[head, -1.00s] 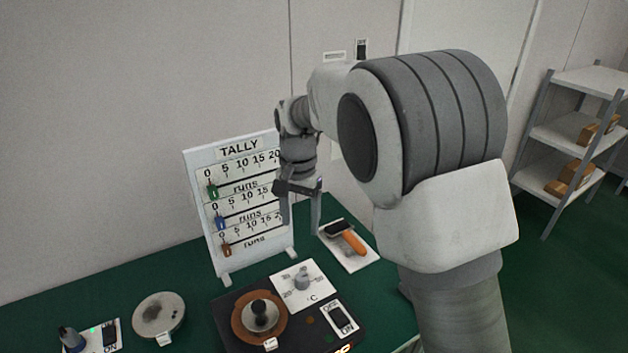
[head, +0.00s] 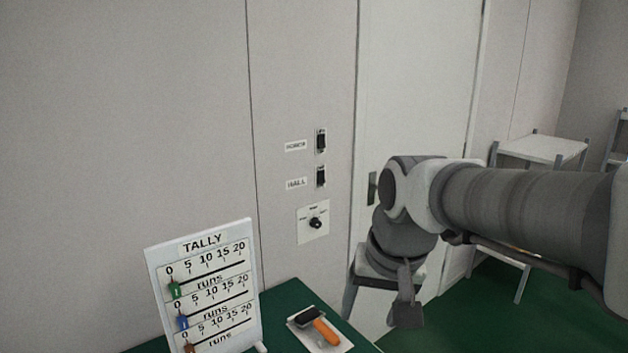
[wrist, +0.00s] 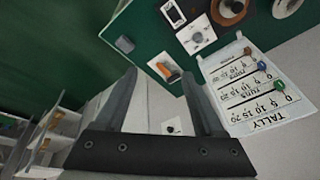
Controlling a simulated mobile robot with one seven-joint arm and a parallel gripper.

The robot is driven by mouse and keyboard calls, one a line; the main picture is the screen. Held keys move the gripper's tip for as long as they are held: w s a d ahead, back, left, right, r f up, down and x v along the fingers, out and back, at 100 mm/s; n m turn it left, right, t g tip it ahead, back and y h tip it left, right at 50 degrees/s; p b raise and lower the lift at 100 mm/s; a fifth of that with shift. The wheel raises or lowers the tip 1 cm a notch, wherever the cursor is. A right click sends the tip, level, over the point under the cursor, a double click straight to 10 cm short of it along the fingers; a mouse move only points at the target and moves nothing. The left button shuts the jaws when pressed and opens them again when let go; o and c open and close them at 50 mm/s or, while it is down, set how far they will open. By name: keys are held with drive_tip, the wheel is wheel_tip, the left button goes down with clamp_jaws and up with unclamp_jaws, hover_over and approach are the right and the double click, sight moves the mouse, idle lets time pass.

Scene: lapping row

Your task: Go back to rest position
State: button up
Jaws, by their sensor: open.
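My gripper (head: 378,300) hangs in front of the pale door at the right of the head view, fingers pointing down. It is open and empty. In the wrist view its two fingers (wrist: 160,100) stand wide apart with nothing between them. My gripper is clear of the green bench (head: 283,297) and to the right of it. In the wrist view the bench lies beyond the fingertips.
The tally board (head: 205,290) stands on the bench. An orange-handled brush (head: 324,330) lies on a white plate to its right. Two wall switches (head: 321,160) and a dial (head: 315,223) are on the wall. Shelves (head: 540,150) stand at the far right.

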drive_tip(key=s+d+t, duration=0.1)
drive_tip(key=s+d, duration=0.2)
drive_tip(key=s, duration=0.2)
drive_tip(key=s+d+n+t+h, duration=0.1)
drive_tip(key=s+d, duration=0.1)
drive_tip(key=s, duration=0.3)
drive_tip(key=shift+s+d+f+p, duration=0.3)
drive_tip(key=shift+s+d+f, duration=0.05)
drive_tip(key=shift+d, duration=0.05)
drive_tip(key=shift+a+n, duration=0.15)
drive_tip(key=shift+n, duration=0.15)
idle(0.4)
